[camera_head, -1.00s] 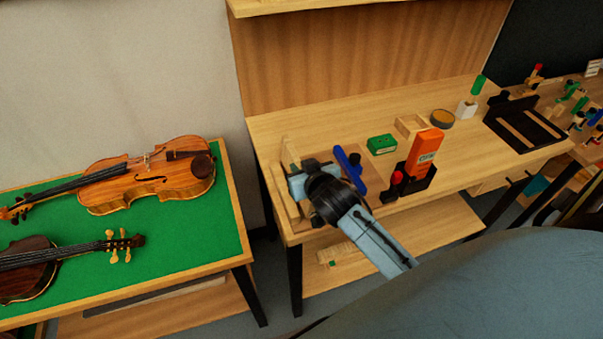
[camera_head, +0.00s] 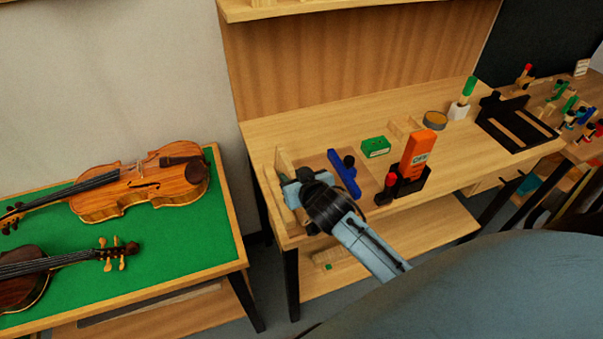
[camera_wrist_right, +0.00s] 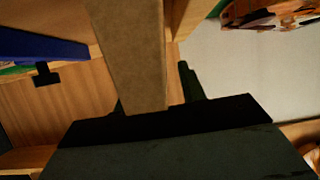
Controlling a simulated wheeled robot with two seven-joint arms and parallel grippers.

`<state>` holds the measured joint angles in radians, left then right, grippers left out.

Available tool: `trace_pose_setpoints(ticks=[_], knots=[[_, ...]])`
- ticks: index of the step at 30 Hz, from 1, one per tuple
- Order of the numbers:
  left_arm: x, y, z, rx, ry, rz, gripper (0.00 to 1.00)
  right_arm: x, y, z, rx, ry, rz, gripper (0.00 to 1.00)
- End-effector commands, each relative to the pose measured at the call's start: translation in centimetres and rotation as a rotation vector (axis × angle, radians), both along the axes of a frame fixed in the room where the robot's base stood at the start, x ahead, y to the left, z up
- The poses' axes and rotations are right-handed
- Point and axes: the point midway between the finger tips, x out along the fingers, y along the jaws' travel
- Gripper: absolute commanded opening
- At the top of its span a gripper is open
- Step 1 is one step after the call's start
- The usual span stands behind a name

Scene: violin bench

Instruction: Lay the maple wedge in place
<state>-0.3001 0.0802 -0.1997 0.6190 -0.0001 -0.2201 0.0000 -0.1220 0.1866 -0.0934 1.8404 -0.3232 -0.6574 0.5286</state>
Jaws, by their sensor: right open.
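A long tan wooden piece (camera_wrist_right: 130,50), which looks like the maple wedge, runs down to my right gripper (camera_wrist_right: 155,95) in the right wrist view. Its near end lies between the two dark fingers, with a gap at the right finger. In the head view my right gripper (camera_head: 290,190) is at the left end of the bench, low beside pale upright wooden strips (camera_head: 284,165). My wrist hides most of the spot, so I cannot tell what the wedge touches. My right gripper is open. My left gripper is not in view.
A blue tool (camera_head: 343,172) lies just right of my wrist. A green box (camera_head: 375,147), an orange bottle (camera_head: 418,152) in a black holder and a round tin (camera_head: 435,119) stand farther right. A green-topped table (camera_head: 190,235) with two violins is at left.

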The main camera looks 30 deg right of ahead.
Motion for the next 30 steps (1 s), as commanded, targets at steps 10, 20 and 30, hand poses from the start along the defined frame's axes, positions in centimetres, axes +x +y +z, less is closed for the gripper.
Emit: trace_pose_setpoints(ticks=[10, 20, 30], knots=[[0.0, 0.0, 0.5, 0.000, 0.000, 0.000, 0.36, -5.4, 1.0, 2.6, 0.002, 0.001, 0.000, 0.40], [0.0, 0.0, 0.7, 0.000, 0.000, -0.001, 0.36, -10.0, 1.9, 4.8, 0.001, 0.001, 0.000, 0.40], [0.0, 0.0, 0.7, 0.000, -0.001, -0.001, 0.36, -10.6, 2.0, 5.2, 0.000, 0.000, 0.000, 0.40]])
